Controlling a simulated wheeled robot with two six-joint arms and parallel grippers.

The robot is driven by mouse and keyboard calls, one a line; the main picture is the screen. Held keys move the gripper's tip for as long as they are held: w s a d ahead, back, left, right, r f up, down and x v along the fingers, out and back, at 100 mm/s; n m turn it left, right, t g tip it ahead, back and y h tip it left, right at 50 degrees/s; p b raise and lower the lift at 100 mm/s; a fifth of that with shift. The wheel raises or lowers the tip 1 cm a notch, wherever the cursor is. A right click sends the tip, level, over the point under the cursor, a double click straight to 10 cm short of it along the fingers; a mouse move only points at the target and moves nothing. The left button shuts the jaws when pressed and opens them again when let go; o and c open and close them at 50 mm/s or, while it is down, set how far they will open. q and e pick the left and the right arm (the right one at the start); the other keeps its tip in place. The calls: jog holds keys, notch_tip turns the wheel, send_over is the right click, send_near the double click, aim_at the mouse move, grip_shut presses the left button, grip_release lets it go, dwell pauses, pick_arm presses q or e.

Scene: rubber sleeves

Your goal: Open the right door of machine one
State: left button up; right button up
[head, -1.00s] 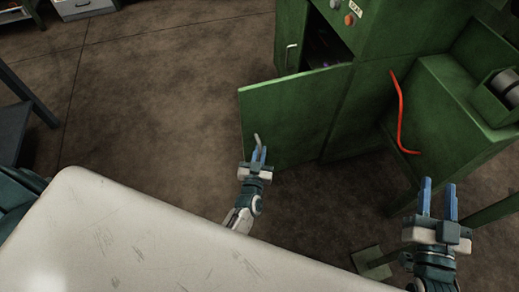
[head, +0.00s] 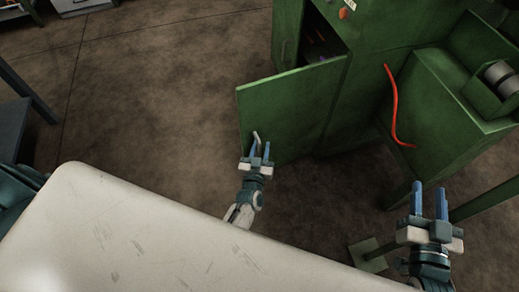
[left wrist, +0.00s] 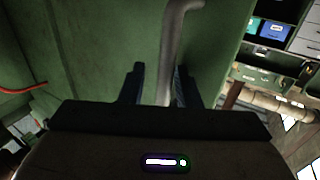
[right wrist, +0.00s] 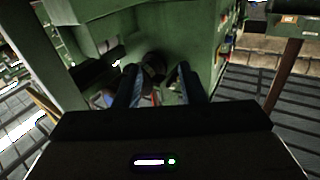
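The green machine (head: 375,45) stands at the top right of the head view. Its right door (head: 292,112) stands swung well out, hinged at its right side, and the dark interior (head: 318,40) shows behind it. The door's bent metal handle (head: 256,137) is near the door's free edge. My left gripper (head: 260,152) is open at the handle. In the left wrist view the handle (left wrist: 173,45) runs between the two parted fingers, nearer the right one; contact is unclear. My right gripper (head: 430,198) is open and empty, low at the right, apart from the machine.
A red curved bar (head: 393,110) is on the machine's side, beyond my right gripper. A dark table (head: 15,125) stands at the left edge. The brown floor (head: 160,90) left of the door is clear.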

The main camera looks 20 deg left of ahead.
pick_arm(q)
jog(key=shift+s+a+f, duration=0.1)
jog(key=shift+s, duration=0.1)
